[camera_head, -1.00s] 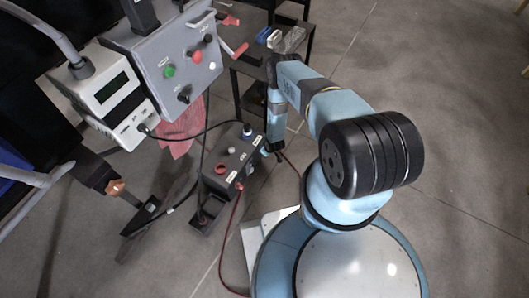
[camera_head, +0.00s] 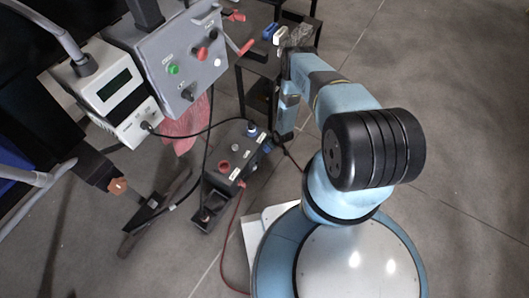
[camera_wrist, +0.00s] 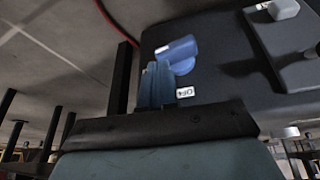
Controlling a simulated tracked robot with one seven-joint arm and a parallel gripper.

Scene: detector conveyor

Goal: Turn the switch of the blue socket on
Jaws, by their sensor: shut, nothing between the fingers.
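The dark control box (camera_head: 213,182) stands low, left of my arm. It carries a red part (camera_head: 224,167), a pale part and a blue part (camera_head: 252,129) at its far end. In the wrist view a blue knob (camera_wrist: 182,53) sits on the dark box face (camera_wrist: 225,55); a small white label (camera_wrist: 185,92) beside it is too small to read surely. My gripper (camera_wrist: 157,72) is shut and empty, its blue-grey fingertips just below and left of the knob. I cannot tell whether they touch it. In the head view my gripper is mostly hidden at the box's right side.
A grey panel (camera_head: 202,78) with a green button and a white instrument (camera_head: 107,90) stand at upper left. A black cable and a red cable (camera_head: 231,230) run from the box. A black stand (camera_head: 258,80) is behind my arm. Floor on the right is clear.

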